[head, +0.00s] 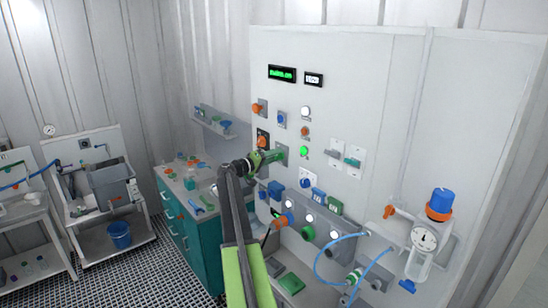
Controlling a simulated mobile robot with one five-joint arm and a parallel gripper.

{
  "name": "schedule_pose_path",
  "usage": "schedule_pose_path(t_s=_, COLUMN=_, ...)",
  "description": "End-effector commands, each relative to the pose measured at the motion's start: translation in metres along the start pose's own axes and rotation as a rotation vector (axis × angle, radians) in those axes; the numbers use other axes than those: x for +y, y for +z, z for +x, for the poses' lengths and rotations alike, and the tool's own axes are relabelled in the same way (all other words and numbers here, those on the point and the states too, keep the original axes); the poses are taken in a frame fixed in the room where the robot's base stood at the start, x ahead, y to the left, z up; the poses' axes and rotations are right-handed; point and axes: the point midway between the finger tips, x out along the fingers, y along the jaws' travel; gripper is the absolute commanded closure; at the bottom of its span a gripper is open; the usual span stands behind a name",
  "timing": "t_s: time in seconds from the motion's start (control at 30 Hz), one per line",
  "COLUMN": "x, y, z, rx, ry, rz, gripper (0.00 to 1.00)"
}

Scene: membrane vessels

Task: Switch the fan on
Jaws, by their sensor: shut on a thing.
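A white control panel (385,80) stands in front of me with knobs, lamps and switches. My gripper (279,155) is at the panel, shut on a small control in front of a grey plate. The jaws hide most of that control, and I cannot tell its position or whether it is the fan switch. Just left is an orange knob (262,141). A lit green lamp (304,151) is to the right, below an orange button (305,131) and a white lamp (306,111). I cannot make out a fan.
Above are a green display (282,74) and a smaller display (313,80). Grey switches (354,156) are to the right. A vessel with a gauge (425,237) and blue hoses stands at lower right. A teal cabinet (196,240) is left of my arm.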

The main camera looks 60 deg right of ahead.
Motion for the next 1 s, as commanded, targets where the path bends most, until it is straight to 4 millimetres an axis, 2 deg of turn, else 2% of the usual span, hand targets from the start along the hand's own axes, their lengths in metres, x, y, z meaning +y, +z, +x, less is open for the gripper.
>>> schedule_pose_path(t_s=0.43, x=-0.0004, y=0.0018, z=0.0, rx=-0.005, ry=-0.002, rz=0.013, gripper=0.99)
schedule_pose_path(t_s=0.47, x=-0.0004, y=0.0018, z=0.0, rx=-0.005, ry=-0.002, rz=0.013, gripper=0.56)
schedule_pose_path(t_s=0.6, x=-0.0003, y=0.0013, z=0.0, rx=-0.004, ry=-0.001, rz=0.012, gripper=0.37)
schedule_pose_path(t_s=0.87, x=-0.0002, y=0.0005, z=-0.0002, rx=-0.002, ry=-0.001, rz=0.011, gripper=0.36)
schedule_pose_path(t_s=1.0, x=0.0001, y=0.0007, z=-0.0092, rx=-0.001, ry=-0.001, rz=0.01, gripper=0.36)
